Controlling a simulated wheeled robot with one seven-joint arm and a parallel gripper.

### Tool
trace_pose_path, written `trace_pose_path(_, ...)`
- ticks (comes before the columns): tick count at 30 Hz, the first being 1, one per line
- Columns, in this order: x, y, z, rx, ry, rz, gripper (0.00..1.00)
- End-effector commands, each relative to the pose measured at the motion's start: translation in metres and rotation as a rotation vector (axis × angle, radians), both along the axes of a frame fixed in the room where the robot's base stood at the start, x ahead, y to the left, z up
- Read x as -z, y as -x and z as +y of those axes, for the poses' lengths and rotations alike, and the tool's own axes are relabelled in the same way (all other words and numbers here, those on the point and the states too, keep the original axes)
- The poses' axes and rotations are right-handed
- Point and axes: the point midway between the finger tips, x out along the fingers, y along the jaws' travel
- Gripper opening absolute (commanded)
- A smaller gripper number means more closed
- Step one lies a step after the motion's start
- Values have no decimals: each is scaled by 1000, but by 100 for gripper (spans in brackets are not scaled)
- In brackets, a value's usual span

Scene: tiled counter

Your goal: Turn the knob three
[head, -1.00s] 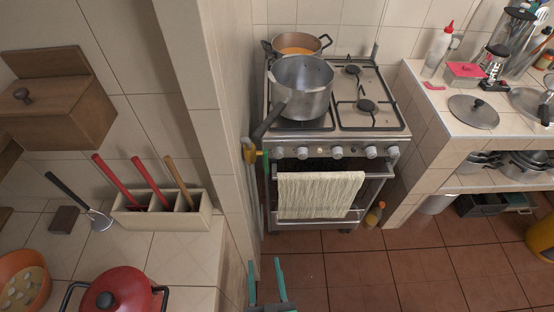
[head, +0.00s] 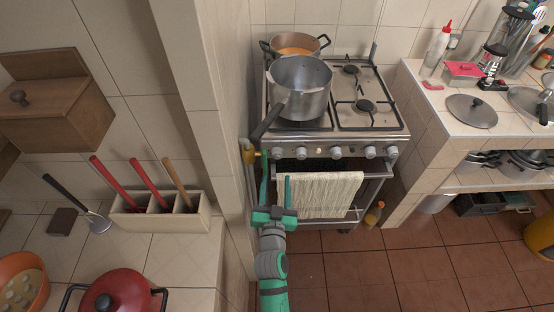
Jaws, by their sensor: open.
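A row of several grey round knobs runs along the stove's front panel, under the cooktop. They include a leftmost knob (head: 277,153), a second knob (head: 302,152), a middle knob (head: 336,152) and knobs farther right (head: 371,152). No number can be read on them, so I cannot tell which end the count starts from. My gripper (head: 276,172) is teal with dark parts. It is open and empty, fingers pointing up the picture, near the panel's left end and left of the towel. I cannot tell whether a finger touches the stove.
A large pot (head: 300,92) with a long dark handle (head: 267,122) stands on the left burners, its handle jutting toward the front left. A cream towel (head: 325,195) hangs on the oven rail. A tiled wall edge (head: 226,170) stands close left of my arm. The floor right of it is mostly clear.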

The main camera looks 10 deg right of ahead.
Motion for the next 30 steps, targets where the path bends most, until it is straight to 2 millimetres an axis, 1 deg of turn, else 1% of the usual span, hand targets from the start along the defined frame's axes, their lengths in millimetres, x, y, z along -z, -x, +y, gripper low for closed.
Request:
trace_pose_path(9,-1,-50,-13,0,-1,-1,48)
trace_pose_path(15,0,-77,-21,1,-1,0,48)
trace_pose_path(21,0,-89,-25,2,0,0,48)
trace_pose_path(30,0,-91,-26,2,0,0,48)
